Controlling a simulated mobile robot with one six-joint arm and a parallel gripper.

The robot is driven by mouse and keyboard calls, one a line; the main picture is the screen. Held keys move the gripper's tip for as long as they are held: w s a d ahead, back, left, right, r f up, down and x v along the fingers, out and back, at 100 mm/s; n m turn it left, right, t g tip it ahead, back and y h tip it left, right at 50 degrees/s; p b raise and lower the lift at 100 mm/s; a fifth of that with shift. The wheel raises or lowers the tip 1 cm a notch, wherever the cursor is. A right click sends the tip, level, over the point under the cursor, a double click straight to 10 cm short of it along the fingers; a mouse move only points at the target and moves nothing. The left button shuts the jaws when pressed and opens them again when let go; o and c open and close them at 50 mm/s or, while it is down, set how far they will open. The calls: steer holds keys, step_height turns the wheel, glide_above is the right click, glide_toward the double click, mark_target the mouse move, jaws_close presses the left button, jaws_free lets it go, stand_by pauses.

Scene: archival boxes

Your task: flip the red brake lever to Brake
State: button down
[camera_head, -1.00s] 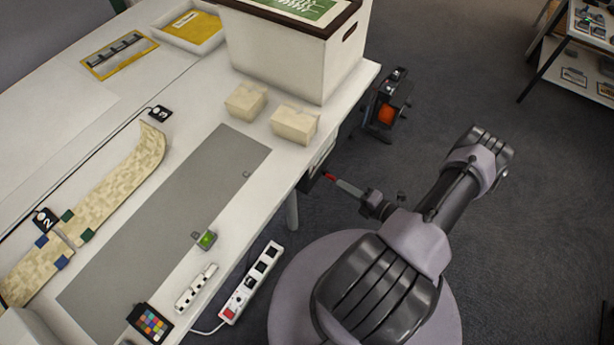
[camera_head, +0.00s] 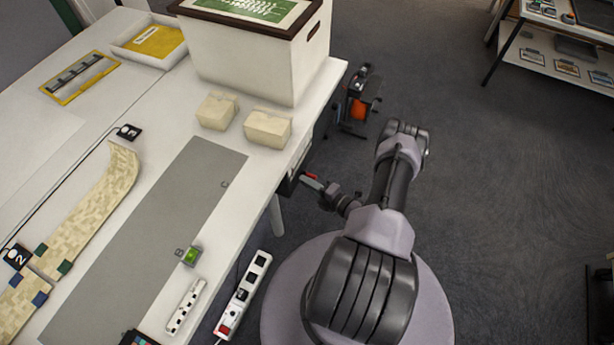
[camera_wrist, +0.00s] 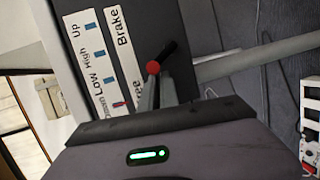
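The brake lever is a black handle with a round red end (camera_wrist: 152,67) on a dark panel (camera_wrist: 80,40) in the wrist view. It sits below the word Brake, near a second label that is partly hidden. My gripper (camera_wrist: 159,82) has its grey fingers close together at the lever, with the red end at the left fingertip. Whether the fingers grip it cannot be seen. In the head view, my gripper (camera_head: 318,183) is under the table's right edge, at a small red part (camera_head: 311,175).
The white table (camera_head: 250,190) stands on the left, with a large box (camera_head: 255,65) and small boxes on it. Its white leg (camera_head: 276,215) is close to my arm. A power strip (camera_head: 243,295) lies below. A dark device with orange (camera_head: 358,108) stands behind. Open floor is at right.

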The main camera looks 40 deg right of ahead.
steer(key=s+d+b, duration=0.2)
steer(key=s+d, duration=0.2)
steer(key=s, duration=0.2)
stand_by(0.7)
stand_by(0.4)
